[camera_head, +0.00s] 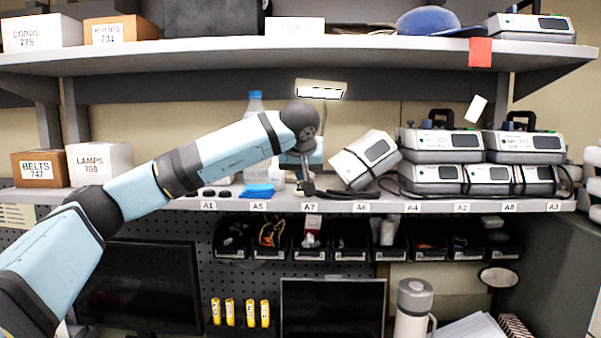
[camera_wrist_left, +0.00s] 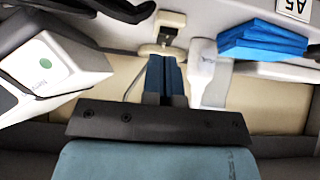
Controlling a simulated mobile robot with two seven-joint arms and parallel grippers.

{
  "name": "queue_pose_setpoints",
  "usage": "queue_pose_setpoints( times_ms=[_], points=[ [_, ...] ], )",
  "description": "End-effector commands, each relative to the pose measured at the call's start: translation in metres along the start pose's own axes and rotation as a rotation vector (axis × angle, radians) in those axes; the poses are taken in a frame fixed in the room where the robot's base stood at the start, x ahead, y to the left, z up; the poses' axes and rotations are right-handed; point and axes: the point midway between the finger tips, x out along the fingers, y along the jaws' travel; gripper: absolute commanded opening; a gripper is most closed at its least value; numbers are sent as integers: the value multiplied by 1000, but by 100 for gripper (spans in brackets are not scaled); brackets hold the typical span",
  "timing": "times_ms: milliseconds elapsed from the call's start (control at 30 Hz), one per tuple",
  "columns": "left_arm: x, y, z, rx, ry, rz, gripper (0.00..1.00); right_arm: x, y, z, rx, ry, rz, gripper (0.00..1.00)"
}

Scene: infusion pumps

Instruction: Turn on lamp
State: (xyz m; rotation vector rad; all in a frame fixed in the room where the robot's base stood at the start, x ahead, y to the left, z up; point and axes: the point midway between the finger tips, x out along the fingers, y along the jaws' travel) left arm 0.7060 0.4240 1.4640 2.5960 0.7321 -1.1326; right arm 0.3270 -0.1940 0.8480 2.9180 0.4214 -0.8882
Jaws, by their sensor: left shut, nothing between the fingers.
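The lamp (camera_head: 321,89) stands on the middle shelf, and its rectangular head faces down with a bright white underside. My left arm reaches in from the left, and its wrist hides part of the lamp's stem and base. My left gripper (camera_head: 305,178) points down close to the shelf in front of the lamp. In the left wrist view the gripper (camera_wrist_left: 165,88) is shut and empty. Its fingertips are close to a small cream block with a dark top part (camera_wrist_left: 168,35); I cannot tell whether they touch. My right gripper is not in view.
A tilted infusion pump (camera_head: 358,162) stands just right of my gripper, with stacked pumps (camera_head: 440,145) beyond. A clear bottle (camera_head: 256,105) and a folded blue cloth (camera_head: 257,191) are on the left. The upper shelf (camera_head: 390,50) overhangs the lamp.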

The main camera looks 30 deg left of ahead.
Motion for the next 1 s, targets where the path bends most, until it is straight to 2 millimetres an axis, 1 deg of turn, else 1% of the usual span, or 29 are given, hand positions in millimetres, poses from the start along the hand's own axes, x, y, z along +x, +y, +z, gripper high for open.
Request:
queue_pose_setpoints(
  times_ms=[33,167,233,400,500,600,767,1000],
  points=[
    [-12,3,-8,1,1,2,0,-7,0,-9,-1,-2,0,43],
    [-36,10,-21,4,1,4,0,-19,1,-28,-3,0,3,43],
    [-44,12,-11,5,3,6,0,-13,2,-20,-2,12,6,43],
    [-84,11,-4,4,5,6,0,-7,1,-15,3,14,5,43],
    [-103,11,-1,5,3,5,0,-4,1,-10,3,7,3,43],
    [-116,10,0,3,2,4,0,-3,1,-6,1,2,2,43],
    [-128,10,1,3,1,4,0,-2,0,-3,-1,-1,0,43],
    [-129,10,1,3,0,3,0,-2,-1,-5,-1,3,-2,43]
  ],
)
